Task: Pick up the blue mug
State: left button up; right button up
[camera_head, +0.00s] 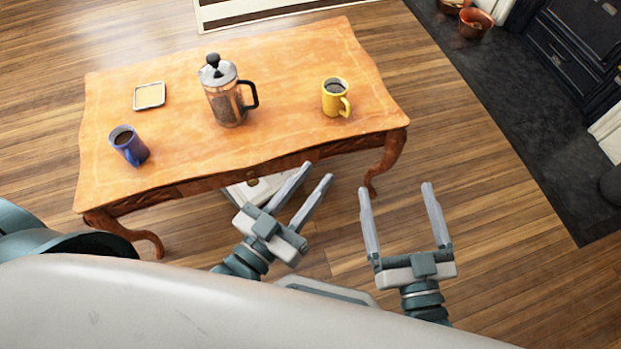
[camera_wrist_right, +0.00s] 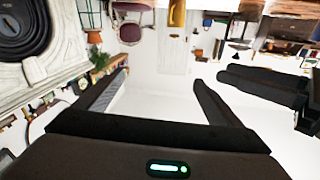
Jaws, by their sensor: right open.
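The blue mug (camera_head: 130,146) stands upright near the left front edge of the wooden table (camera_head: 180,150), with dark liquid inside and its handle toward the front. My left gripper (camera_head: 310,179) is in front of the table's front edge, to the right of the mug and well apart from it. Its two fingers are spread with nothing between them. My right gripper (camera_head: 398,194) is further right, beyond the table's right front leg, open and empty. The right wrist view shows its open fingers (camera_wrist_right: 160,95) with no mug between them.
A french press (camera_head: 226,100) stands mid-table, with a yellow mug (camera_head: 335,99) to its right. A small square coaster (camera_head: 149,95) lies behind the blue mug. A pale object (camera_head: 250,190) is partly hidden under the table. Wooden floor is clear at right, beside a dark hearth (camera_head: 500,90).

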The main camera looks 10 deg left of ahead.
aim_at(124, 138)
jog(key=u, duration=1.8)
